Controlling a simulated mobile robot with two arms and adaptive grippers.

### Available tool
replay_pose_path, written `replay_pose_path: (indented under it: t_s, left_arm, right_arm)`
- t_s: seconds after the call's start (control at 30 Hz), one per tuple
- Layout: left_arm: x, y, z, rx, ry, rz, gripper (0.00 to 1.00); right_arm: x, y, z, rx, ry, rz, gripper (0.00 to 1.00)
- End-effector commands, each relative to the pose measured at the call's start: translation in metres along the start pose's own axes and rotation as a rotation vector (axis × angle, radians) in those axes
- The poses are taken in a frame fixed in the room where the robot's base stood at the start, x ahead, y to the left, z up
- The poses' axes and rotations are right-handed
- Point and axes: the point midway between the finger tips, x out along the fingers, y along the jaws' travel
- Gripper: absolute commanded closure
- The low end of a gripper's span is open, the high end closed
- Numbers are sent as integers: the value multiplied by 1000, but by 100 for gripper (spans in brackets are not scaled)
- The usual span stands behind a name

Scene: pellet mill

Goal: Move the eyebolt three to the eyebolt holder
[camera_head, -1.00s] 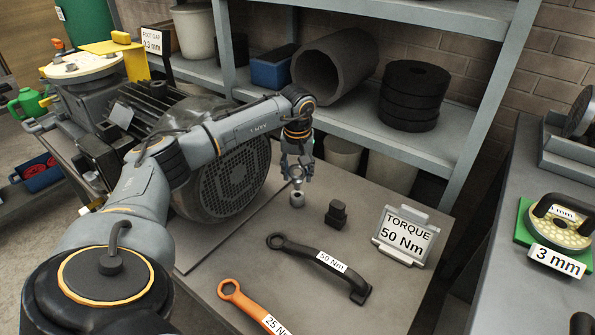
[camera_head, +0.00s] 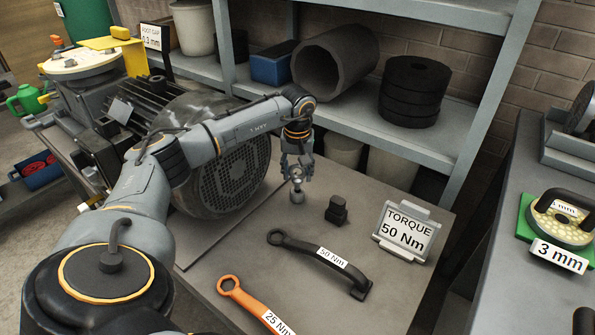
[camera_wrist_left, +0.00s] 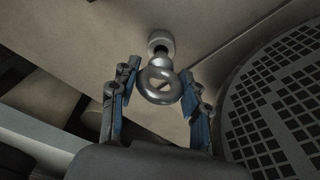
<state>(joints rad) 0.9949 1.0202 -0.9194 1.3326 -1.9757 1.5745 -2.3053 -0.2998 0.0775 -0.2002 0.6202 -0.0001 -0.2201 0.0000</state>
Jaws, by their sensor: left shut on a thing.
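My left gripper (camera_head: 297,174) points down above the plate beside the big motor. It is shut on a metal eyebolt, whose ring (camera_wrist_left: 160,85) sits between the blue-padded fingers in the left wrist view. Below the ring, a dark part leads to a short silver cylinder (camera_wrist_left: 160,42). In the head view this small grey cylinder (camera_head: 297,197) stands on the plate directly under the fingertips, in line with the eyebolt. It looks like the eyebolt holder. How deep the eyebolt sits in it I cannot tell. My right gripper is not in view.
A small black block (camera_head: 336,211) stands just right of the cylinder. A dark 50 Nm wrench (camera_head: 315,253) and an orange 25 Nm wrench (camera_head: 245,300) lie in front. A torque sign (camera_head: 405,232) stands at right; the motor's round grille (camera_head: 232,178) is close at left.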

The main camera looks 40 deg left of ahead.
Motion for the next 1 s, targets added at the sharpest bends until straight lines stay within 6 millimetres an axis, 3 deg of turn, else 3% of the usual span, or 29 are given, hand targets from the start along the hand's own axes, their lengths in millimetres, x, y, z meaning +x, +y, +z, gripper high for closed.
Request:
replay_pose_path:
  t_s: [1.0]
  left_arm:
    - [34,1,4,1,-1,1,94]
  right_arm:
    - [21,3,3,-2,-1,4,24]
